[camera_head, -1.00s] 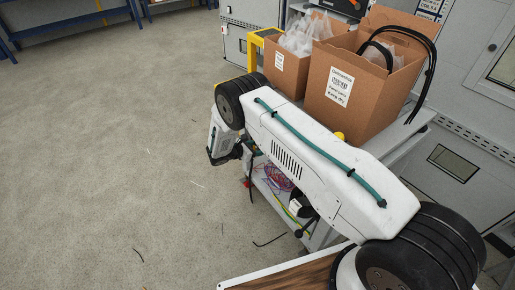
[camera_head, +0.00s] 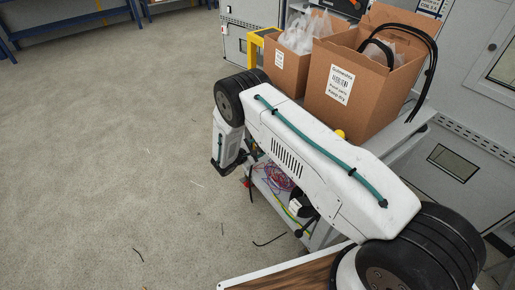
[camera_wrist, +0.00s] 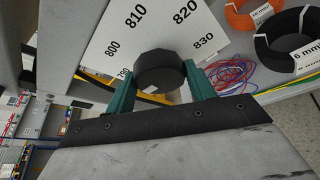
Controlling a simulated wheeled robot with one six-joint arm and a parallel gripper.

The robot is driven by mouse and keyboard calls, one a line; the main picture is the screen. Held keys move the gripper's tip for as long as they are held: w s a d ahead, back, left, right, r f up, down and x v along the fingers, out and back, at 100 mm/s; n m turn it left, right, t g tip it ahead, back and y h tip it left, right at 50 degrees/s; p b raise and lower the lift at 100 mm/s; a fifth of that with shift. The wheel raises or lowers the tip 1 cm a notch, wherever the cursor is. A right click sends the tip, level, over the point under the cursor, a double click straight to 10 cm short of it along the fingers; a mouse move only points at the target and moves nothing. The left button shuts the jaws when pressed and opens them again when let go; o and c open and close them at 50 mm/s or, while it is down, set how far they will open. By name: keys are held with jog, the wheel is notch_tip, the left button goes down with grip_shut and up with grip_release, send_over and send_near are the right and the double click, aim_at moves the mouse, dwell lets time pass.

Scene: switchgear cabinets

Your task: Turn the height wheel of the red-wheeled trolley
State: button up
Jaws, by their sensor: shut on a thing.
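The height wheel shows in the wrist view as a black faceted knob (camera_wrist: 158,72) in front of a white scale plate (camera_wrist: 125,42) with numbers from about 790 to 830. My gripper (camera_wrist: 158,84) has its two teal fingers on either side of the knob and is shut on it. The trolley (camera_head: 322,232) stands below and behind my arm in the head view. Its wheel colour is hard to make out there. My wrist (camera_head: 228,145) hangs at the trolley's left end; the fingers and knob are hidden in that view.
Two cardboard boxes, one large (camera_head: 345,90) and one smaller (camera_head: 285,70), stand on the trolley top. Tangled red and blue wires (camera_wrist: 232,75) and cable coils (camera_wrist: 288,40) lie near the knob. Grey cabinets stand at right. The floor (camera_head: 110,150) at left is clear.

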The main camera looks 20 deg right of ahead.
jog(key=m+t, duration=0.1)
jog(key=m, duration=0.1)
jog(key=m+t, duration=0.1)
jog(key=m, duration=0.1)
jog(key=shift+s+f+m+t, duration=0.1)
jog(key=shift+m+t, duration=0.3)
jog(key=m, duration=0.2)
jog(key=m+t+h, duration=0.1)
jog(key=m, duration=0.1)
jog(key=shift+m+t+h, duration=0.3)
jog(key=shift+m, duration=0.1)
jog(key=o, duration=1)
jog(key=shift+c, duration=0.2)
jog(key=v, duration=0.7)
jog(key=shift+s+a, duration=0.25)
jog(key=shift+a, duration=0.05)
jog(key=shift+f, duration=0.15)
